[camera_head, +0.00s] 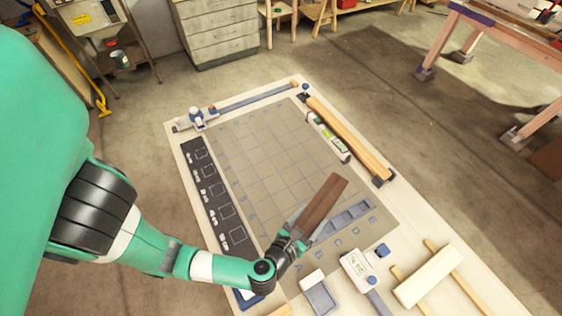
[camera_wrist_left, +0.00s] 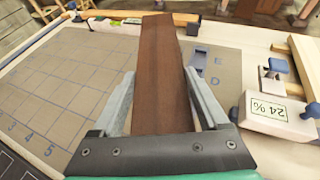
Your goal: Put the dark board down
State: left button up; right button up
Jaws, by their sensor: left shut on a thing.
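The dark board (camera_head: 326,203) is a short brown wooden piece, seen at the near right part of the grey gridded mat (camera_head: 254,150). My left gripper (camera_head: 304,229) is shut on the dark board near its near end, and the board points away from the gripper. In the left wrist view the board (camera_wrist_left: 160,70) stands between the two grey fingers of my left gripper (camera_wrist_left: 163,108). I cannot tell whether the board touches the mat. My right gripper is in neither view.
A grey slotted rack (camera_head: 345,218) lies just right of the board. A meter reading 24 % (camera_head: 358,268) stands at the near right. A long pale lath (camera_head: 348,137) lies along the right edge. The mat's middle is clear.

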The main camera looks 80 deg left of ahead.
pick_arm(q)
jog(key=w+a+f+b, duration=0.15)
jog(key=a+f, duration=0.25)
jog(key=a, duration=0.5)
jog(key=b, duration=0.2)
send_over(305, 197)
jog(key=d, duration=0.1)
jog(key=f, duration=0.4)
jog(key=shift+s+f, duration=0.2)
jog(key=shift+f, duration=0.2)
jog(key=shift+w+a+f, duration=0.1)
jog(key=shift+a+f, duration=0.05)
jog(key=f+b, duration=0.2)
jog(key=f, duration=0.1)
jog(key=f+b, duration=0.1)
jog(key=shift+w+a+f+b, duration=0.1)
jog(key=shift+a+f+b, duration=0.05)
jog(key=shift+a+b, duration=0.2)
jog(key=shift+r, duration=0.2)
jog(key=shift+f, duration=0.2)
jog(key=o, duration=1.4)
jog(key=shift+o, duration=0.2)
jog(key=shift+r+p, duration=0.2)
jog(key=shift+p, duration=0.1)
jog(key=shift+s+d+r, duration=0.2)
jog(key=shift+s+d, duration=0.05)
jog(key=shift+s, duration=0.05)
jog(key=p+v, duration=0.2)
jog(key=v, duration=0.9)
jog(key=shift+s, duration=0.1)
